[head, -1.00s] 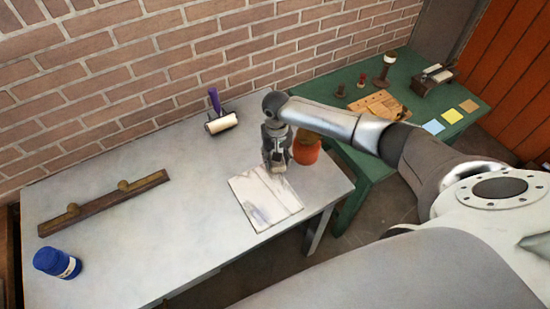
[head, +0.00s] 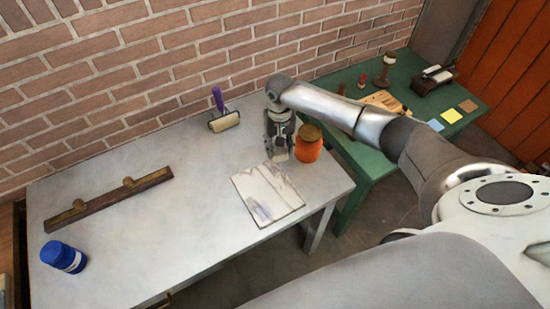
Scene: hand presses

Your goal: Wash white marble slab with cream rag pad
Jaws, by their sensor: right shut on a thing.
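The white marble slab (head: 262,197) lies flat near the right end of the grey table. Greyish-purple smudges show along its left-front part and its far right part. My right gripper (head: 280,153) points down at the slab's far edge, just left of an orange jar. It is shut on the cream rag pad, of which only a small pale bit shows under the fingers. I cannot tell whether the pad touches the slab or the table. My left gripper is out of view.
The orange jar (head: 308,146) with a brown lid stands close to my right gripper. A purple-handled roller (head: 223,121), a dark wooden bar with brass knobs (head: 110,204) and a blue jar (head: 64,257) are further left. A green table (head: 385,151) holds stamps and coloured cards.

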